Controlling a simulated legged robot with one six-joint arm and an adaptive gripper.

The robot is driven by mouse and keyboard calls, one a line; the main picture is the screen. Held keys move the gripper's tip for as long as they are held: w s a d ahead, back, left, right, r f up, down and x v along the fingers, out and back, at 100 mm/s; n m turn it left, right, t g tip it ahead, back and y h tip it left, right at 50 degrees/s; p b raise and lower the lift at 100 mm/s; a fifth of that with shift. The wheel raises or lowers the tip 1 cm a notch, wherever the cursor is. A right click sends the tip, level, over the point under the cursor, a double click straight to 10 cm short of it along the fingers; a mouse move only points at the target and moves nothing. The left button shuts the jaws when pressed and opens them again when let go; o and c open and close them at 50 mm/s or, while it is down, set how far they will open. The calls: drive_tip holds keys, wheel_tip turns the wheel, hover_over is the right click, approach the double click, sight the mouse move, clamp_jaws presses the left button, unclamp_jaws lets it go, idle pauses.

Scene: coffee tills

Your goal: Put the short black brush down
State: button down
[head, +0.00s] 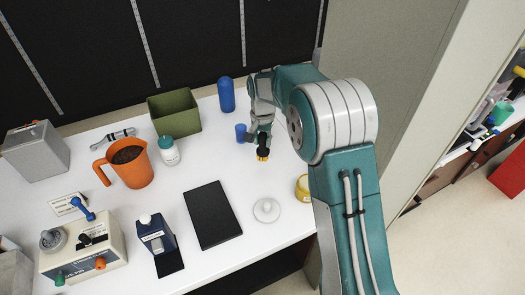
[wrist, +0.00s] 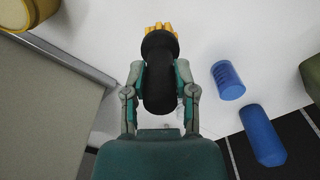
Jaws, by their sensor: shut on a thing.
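The short black brush (wrist: 159,80) has a thick black handle and yellow bristles. My gripper (wrist: 160,88) is shut on its handle, with one finger on each side. In the head view the brush (head: 263,152) hangs below my gripper (head: 261,128), bristles down, over the right part of the white table (head: 240,178). I cannot tell whether the bristles touch the table. Part of the handle is hidden by my gripper in the head view.
A small blue cup (head: 240,133) and a tall blue cylinder (head: 226,95) stand close left of my gripper. A green bin (head: 174,112) is farther left. A yellow container (head: 303,188), a white lid (head: 267,210) and a black pad (head: 212,214) lie nearer. Bare table surrounds the brush.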

sight(264, 151)
drive_tip(key=f, duration=0.4)
drive_tip(key=shift+d, duration=0.2)
drive_tip(key=shift+f, duration=0.1)
drive_tip(key=shift+a+f, duration=0.1)
drive_tip(key=shift+c, duration=2.1)
unclamp_jaws()
